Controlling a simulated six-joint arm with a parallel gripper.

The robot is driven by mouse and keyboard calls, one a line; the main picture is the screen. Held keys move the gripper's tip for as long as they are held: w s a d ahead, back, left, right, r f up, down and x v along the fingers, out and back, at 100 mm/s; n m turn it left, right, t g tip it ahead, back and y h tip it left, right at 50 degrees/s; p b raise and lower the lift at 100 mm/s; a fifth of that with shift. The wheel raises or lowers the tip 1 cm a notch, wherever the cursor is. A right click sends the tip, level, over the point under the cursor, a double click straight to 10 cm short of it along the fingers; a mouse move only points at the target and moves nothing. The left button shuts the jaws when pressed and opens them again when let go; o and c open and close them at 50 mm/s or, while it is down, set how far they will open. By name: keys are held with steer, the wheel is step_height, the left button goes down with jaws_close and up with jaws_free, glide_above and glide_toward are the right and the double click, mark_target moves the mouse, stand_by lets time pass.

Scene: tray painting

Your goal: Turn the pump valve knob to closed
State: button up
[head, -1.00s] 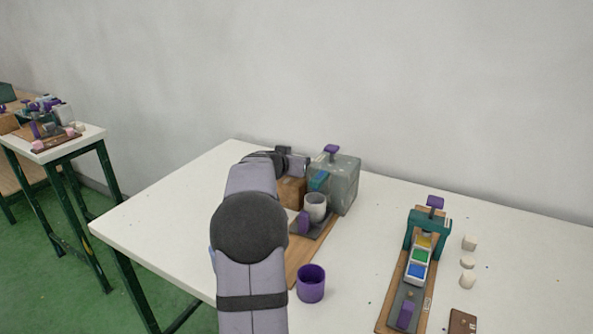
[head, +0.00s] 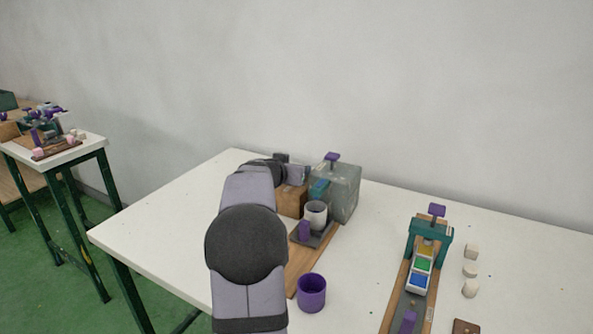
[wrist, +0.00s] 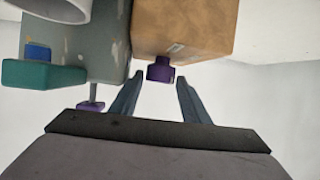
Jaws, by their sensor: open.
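A purple knob (wrist: 160,70) sticks out of the face of a brown wooden box (wrist: 185,30) in the wrist view. My gripper (wrist: 158,84) is open, with its two fingertips on either side of the knob and a visible gap to each. In the head view the wooden box (head: 292,201) stands left of the grey pump block (head: 343,193), and my wrist hides its knob side and the fingers. The grey block carries a purple T-handle (head: 332,157) on top; this handle also shows in the wrist view (wrist: 90,105). I cannot read the knob's turned position.
A teal spout (wrist: 42,75) is on the grey block. A white cup (head: 316,212) stands in front of it, with a purple upright tab (head: 304,230) nearby. A purple cup (head: 311,293) stands nearer. A teal paint station (head: 430,240) and several pale blocks (head: 470,270) are to the right.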

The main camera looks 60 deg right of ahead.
steer(key=shift+b+v, duration=0.6)
steer(key=shift+v, duration=2.25)
steer(key=shift+w+a+r+p, duration=0.1)
steer(key=shift+w+r+p, duration=0.25)
steer(key=shift+r+p, duration=0.25)
steer(key=w+a+f+n+y+p, duration=0.2)
steer(key=w+f+n+p, duration=0.15)
steer(key=w+p, duration=0.7)
steer(key=s+m+g, duration=0.1)
steer(key=s+m, duration=0.1)
steer(key=s+d+r+m+g+h+p, duration=0.1)
steer(key=s, duration=0.2)
steer(key=s+d+m+g, duration=0.1)
steer(key=s+m, duration=0.1)
steer(key=s, duration=0.1)
steer(key=shift+s+r+m+g+h+p, duration=0.25)
steer(key=shift+r+m+g+h+p, duration=0.1)
steer(key=shift+g+h+p, duration=0.05)
steer(key=shift+s+d+r+m+g, duration=0.15)
steer(key=shift+s+m+g, duration=0.15)
steer(key=shift+m, duration=0.3)
